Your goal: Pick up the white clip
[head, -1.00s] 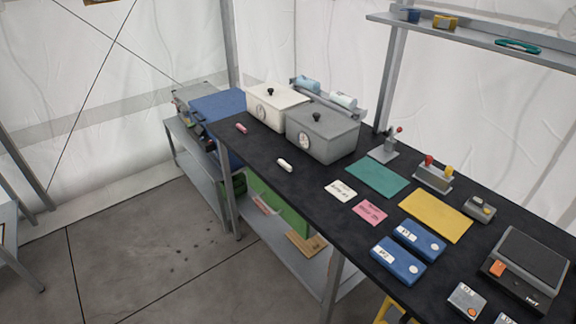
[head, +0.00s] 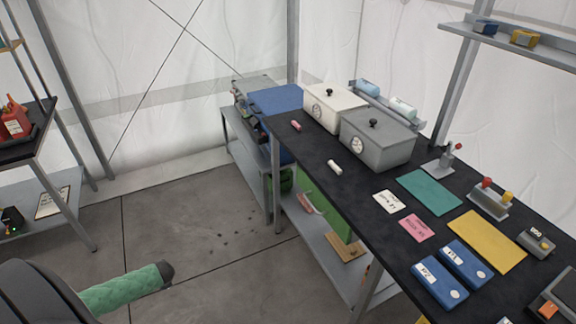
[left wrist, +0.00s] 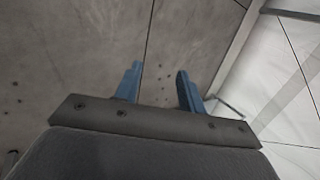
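The white clip (head: 335,167) lies on the dark tabletop near its left edge, in front of the grey lidded box. My left gripper (left wrist: 159,68) shows in the left wrist view with its two blue fingers apart and nothing between them. Bare floor lies beyond the fingers, and the clip is not in that view. The left gripper's fingers do not show in the head view. My right gripper is in neither view.
A pink clip (head: 296,126) lies farther back. A white box (head: 328,115) and a grey box (head: 372,143) stand behind the clips. White and pink cards (head: 417,228) and blue cases (head: 438,283) lie nearer.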

